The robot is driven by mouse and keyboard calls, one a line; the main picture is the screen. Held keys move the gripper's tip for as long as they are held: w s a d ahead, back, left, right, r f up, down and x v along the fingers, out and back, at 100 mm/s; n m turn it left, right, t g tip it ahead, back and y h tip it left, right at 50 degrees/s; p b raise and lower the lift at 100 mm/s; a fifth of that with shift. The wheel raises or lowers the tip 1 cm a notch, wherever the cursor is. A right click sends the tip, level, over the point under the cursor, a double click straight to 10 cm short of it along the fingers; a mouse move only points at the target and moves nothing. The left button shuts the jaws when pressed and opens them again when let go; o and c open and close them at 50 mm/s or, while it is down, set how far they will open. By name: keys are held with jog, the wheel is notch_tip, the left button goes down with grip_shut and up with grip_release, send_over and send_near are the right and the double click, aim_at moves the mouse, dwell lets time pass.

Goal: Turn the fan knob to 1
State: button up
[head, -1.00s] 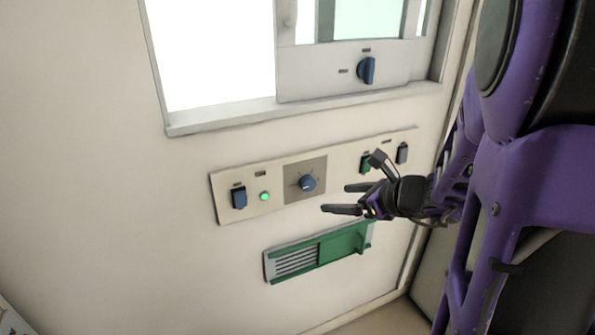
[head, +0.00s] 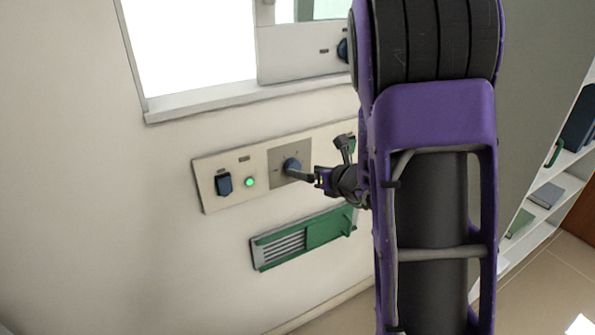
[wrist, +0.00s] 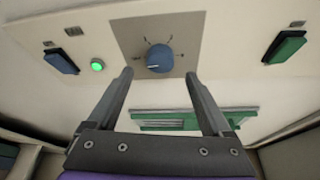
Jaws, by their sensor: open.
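The fan knob (head: 291,166) is a round blue dial on a grey square plate in the wall control panel. In the wrist view the knob (wrist: 159,58) sits between and just beyond my two open fingertips, with its pale pointer line aimed left. Small marks ring it, too small to read. My gripper (wrist: 160,75) is open and empty in the wrist view, with one finger on each side of the knob; I see no clear contact.
A blue rocker switch (head: 224,185) and a lit green lamp (head: 249,182) are left of the knob. A green switch (wrist: 286,46) is to its right. A green sliding vent (head: 305,236) lies below. A window panel with another blue knob (head: 342,50) is above.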

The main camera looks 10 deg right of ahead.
aim_at(295, 168)
jog(key=x, duration=0.5)
jog(key=shift+w+f, duration=0.1)
jog(key=shift+w, duration=0.05)
grip_shut()
